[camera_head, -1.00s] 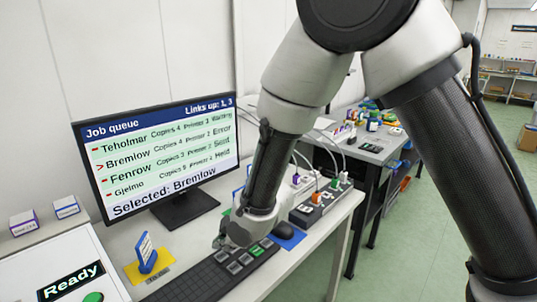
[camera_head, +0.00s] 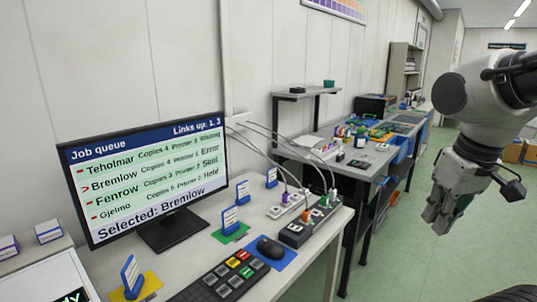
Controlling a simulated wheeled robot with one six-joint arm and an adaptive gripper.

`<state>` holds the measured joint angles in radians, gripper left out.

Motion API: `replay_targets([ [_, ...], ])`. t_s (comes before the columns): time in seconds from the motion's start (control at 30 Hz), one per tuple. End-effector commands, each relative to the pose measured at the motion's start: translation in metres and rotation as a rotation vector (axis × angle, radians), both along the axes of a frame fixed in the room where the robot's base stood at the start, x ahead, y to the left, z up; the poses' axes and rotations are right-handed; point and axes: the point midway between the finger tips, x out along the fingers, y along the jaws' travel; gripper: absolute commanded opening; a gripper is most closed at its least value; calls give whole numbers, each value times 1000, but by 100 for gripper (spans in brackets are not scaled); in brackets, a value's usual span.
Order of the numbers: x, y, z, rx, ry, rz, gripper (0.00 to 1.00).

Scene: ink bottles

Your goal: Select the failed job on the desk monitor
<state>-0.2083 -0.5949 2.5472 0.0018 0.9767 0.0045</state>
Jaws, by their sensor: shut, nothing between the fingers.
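The desk monitor (camera_head: 150,180) stands on the white desk at the left, showing a "Job queue" list with "Links up: 1, 3" at its top. The rows are Teholmar, Bremlow, Fenrow and Gjelmo. Bremlow's row reads Error and has a ">" mark beside it. The bottom line reads "Selected: Bremlow". My gripper (camera_head: 437,222) is shut and empty, raised at the right over the floor, well away from the keyboard and monitor.
A black mouse (camera_head: 270,248) sits on a blue mat right of the keyboard. Blue cards stand on yellow and green bases. A second bench (camera_head: 345,180) stands behind. Green floor is open at right.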

Motion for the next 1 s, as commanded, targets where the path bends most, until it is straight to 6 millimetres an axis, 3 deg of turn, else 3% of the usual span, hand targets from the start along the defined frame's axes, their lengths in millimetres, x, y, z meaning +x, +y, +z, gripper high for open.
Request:
replay_targets([
  [0.1,-12,-28,23,17,-118,-125,0],
  [0.23,-19,-42,32,18,-164,-195,0],
  [1.0,-19,-45,32,16,-161,-206,0],
])
